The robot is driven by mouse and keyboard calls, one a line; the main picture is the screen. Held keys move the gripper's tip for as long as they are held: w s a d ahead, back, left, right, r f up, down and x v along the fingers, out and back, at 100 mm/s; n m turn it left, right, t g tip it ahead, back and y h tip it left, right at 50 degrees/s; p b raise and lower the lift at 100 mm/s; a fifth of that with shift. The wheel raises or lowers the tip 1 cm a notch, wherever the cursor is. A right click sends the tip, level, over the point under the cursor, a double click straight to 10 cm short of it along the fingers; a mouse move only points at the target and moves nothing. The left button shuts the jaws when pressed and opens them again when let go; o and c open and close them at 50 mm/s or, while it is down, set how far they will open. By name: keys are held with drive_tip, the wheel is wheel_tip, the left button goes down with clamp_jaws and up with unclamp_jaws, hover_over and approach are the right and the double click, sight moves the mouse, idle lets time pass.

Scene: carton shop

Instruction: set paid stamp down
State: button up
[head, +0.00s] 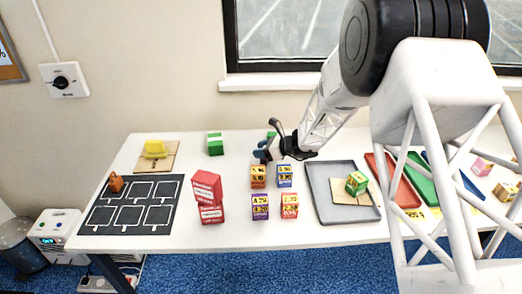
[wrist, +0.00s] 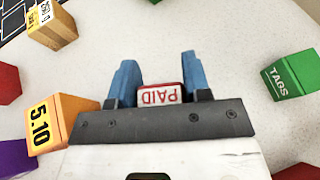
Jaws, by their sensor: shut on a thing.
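My gripper (head: 266,152) is over the back middle of the white table, behind the small priced cartons. In the wrist view its two blue fingers (wrist: 160,90) are shut on the paid stamp (wrist: 160,94), a small red-edged block with a white "PAID" label that reads upside down. In the head view I cannot make out the stamp at the gripper. I cannot tell whether its underside touches the table (wrist: 225,40).
An orange carton (head: 258,175) and a blue carton (head: 284,175) stand in front of my gripper. A green box (wrist: 290,75) marked "TAGS" is nearby. Red boxes (head: 208,190), a black mat (head: 100,218) and a grey tray (head: 322,187) lie farther off.

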drive_tip(key=shift+f, duration=0.1)
drive_tip(key=o, duration=0.9)
drive_tip(key=shift+r, duration=0.2)
drive_tip(key=shift+v, duration=0.8)
drive_tip(key=v, duration=1)
drive_tip(key=shift+d, duration=0.15)
drive_tip(key=shift+s+r, duration=0.1)
